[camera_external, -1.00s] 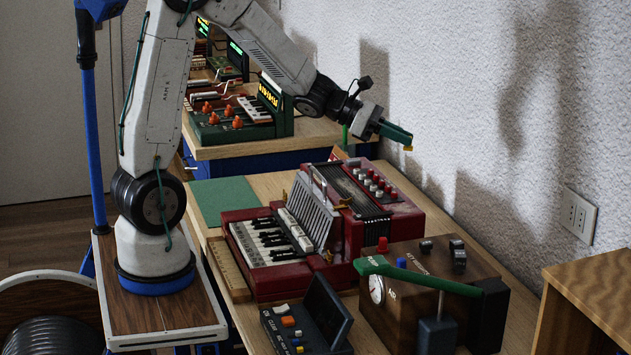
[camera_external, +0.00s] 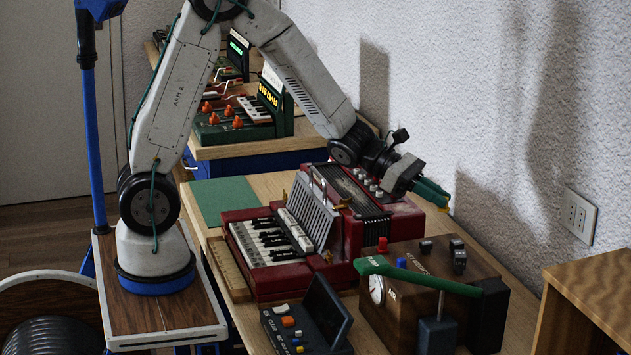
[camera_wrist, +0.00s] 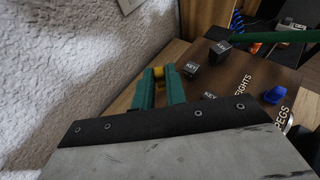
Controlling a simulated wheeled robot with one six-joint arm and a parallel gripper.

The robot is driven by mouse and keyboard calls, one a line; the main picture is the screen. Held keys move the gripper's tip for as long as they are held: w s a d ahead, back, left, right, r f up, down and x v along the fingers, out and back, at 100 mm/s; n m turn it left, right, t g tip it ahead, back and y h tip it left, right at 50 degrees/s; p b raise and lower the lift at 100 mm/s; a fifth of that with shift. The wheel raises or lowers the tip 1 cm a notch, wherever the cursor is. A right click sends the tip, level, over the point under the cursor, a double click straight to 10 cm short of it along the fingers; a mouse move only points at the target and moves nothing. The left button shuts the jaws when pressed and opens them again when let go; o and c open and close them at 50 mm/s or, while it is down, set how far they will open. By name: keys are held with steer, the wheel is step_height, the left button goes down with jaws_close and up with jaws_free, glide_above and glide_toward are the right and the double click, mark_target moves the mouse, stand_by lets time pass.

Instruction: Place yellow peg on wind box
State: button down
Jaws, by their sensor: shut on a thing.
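My gripper (camera_external: 436,194) is shut on the yellow peg (camera_wrist: 158,71), which shows small and yellow between the green fingertips in the wrist view. In the external view only a bit of the peg (camera_external: 443,209) shows below the fingertips. The gripper is near the wall, at the back right of the red piano action (camera_external: 262,280). A red box with bellows (camera_external: 352,190) and several knobs stands behind the keyboard, partly hidden by my wrist; I cannot tell for sure that it is the wind box. I see no contact between the peg and anything below it.
A wooden box (camera_external: 400,330) with a green lever (camera_external: 420,276), dark blocks and a blue peg (camera_wrist: 274,95) stands at the front right. A small dark device (camera_external: 300,330) is beside it. The white wall (camera_external: 500,120) is close to the gripper. A green mat (camera_external: 224,198) lies at left.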

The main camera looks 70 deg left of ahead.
mark_target(433, 238)
steer(key=shift+f, duration=3.2)
steer(key=shift+f, duration=0.1)
steer(key=c, duration=1.4)
jaws_free()
steer(key=shift+c, duration=0.2)
